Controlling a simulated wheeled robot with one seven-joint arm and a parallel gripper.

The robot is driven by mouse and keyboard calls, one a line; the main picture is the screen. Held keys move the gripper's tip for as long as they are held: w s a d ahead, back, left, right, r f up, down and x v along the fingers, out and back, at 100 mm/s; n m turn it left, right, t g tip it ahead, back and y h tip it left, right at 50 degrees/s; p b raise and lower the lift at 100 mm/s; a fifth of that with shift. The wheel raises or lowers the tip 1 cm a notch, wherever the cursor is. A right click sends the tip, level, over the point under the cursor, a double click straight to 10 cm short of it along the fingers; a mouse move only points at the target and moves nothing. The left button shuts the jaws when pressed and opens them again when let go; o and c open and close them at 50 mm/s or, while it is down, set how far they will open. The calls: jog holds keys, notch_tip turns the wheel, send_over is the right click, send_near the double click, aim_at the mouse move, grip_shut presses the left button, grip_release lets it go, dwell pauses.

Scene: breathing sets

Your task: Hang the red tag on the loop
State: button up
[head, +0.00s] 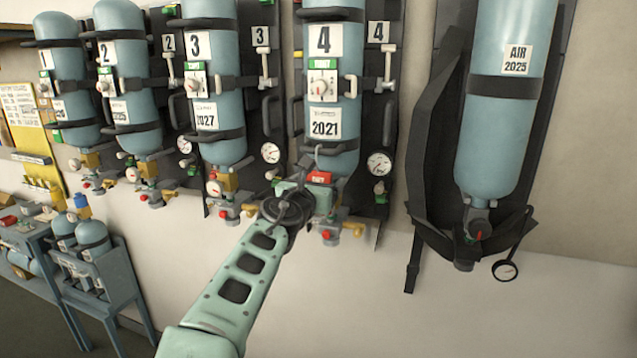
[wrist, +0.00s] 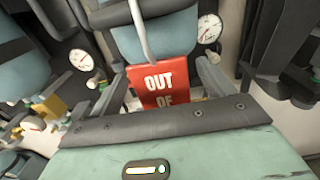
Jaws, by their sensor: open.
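The red tag (head: 320,178) is in front of the lower end of bottle 4 (head: 330,100). The wrist view shows the tag (wrist: 162,84) with white letters "OUT OF"; its lower part is hidden by my gripper's body. My gripper (wrist: 160,72) is open, with one finger on each side of the tag and gaps beside it. A thin grey curved rod (wrist: 141,30), which looks like the loop, comes down to the tag's top edge. It also shows in the head view (head: 318,155). I cannot tell whether the tag hangs on it.
Gauges (head: 379,163) and valves (head: 353,229) sit close around my gripper. Bottle 3 (head: 212,90) is to the left, and an air bottle (head: 505,120) in a black harness hangs to the right. Bare wall (head: 340,300) lies below.

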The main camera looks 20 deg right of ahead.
jog(key=b+v, duration=0.5)
jog(key=v, duration=0.5)
jog(key=s+d+f+m+g+b, duration=0.2)
jog(key=d+f+m+g, duration=0.35)
jog(key=d+f, duration=0.55)
jog(key=s+d+f+m+g+y+b, duration=0.1)
jog(key=s+f+m+g, duration=0.25)
jog(key=f, duration=0.45)
jog(key=s+d+f+m+g+y+b, duration=0.1)
jog(key=s+f+m+g+y, duration=0.15)
jog(key=s+f, duration=0.4)
jog(key=s+a+f+m+g+y+b, duration=0.2)
jog(key=s+a+f+m+g+y, duration=0.3)
jog(key=s+a, duration=0.4)
jog(key=s+a+r+m+t+y+b, duration=0.1)
jog(key=s+a+r+m+b, duration=0.1)
jog(key=s+r, duration=0.2)
jog(key=s+a+r+m+t+y+b, duration=0.1)
jog(key=s+r, duration=0.3)
jog(key=s, duration=0.5)
jog(key=shift+s+a+r+m+y+b, duration=0.2)
jog(key=shift+a+m+y+b, duration=0.15)
jog(key=shift+a+m+b, duration=0.3)
jog(key=shift+w, duration=0.1)
